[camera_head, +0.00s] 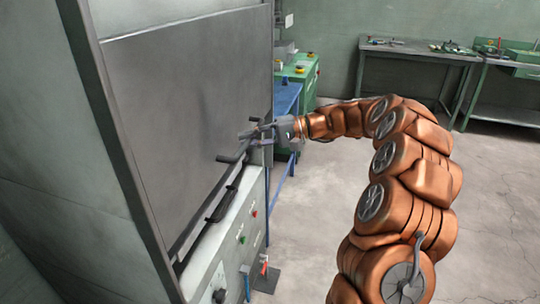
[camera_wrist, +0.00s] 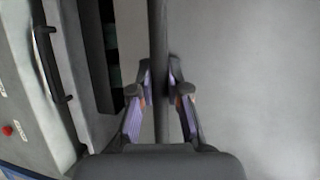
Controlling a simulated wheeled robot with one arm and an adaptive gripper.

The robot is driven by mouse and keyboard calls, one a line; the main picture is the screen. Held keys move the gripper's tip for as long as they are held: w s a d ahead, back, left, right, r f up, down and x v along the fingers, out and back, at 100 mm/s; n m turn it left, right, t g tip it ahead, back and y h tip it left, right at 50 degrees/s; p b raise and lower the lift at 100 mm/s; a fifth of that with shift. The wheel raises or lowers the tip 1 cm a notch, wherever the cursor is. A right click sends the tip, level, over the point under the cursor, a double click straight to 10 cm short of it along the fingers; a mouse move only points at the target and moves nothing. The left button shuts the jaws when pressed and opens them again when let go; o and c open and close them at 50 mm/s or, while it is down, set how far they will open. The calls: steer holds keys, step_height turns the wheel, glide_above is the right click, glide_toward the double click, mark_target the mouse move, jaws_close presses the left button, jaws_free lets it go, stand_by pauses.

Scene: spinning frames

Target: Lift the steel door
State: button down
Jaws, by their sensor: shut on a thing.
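The steel door (camera_head: 190,85) is a large flat grey panel in the front of a tall cabinet, on the left of the head view. In the wrist view the door (camera_wrist: 255,85) fills the right side. My gripper (camera_head: 250,134) is at the door's lower right part. In the wrist view my gripper (camera_wrist: 161,82) has one finger on each side of a dark bar handle (camera_wrist: 157,30) and is shut on it. A dark gap (camera_wrist: 97,50) shows between the door side and the lower panel. The part of the bar behind the fingers is hidden.
Below the door is a grey control panel (camera_head: 232,238) with buttons and a black handle (camera_head: 222,204). A blue bench (camera_head: 287,97) and a green cabinet (camera_head: 302,72) stand behind. Workbenches (camera_head: 420,50) line the back wall. The floor at right is clear.

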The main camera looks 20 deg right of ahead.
mark_target(230, 116)
step_height(230, 116, up, 8)
steer(key=shift+f+p, duration=0.15)
steer(key=shift+p, duration=0.95)
steer(key=c, duration=1.1)
jaws_free()
steer(key=shift+c, duration=0.2)
steer(key=shift+d, duration=0.1)
steer(key=v, duration=1.1)
steer(key=shift+d, duration=0.35)
steer(key=shift+s, duration=0.1)
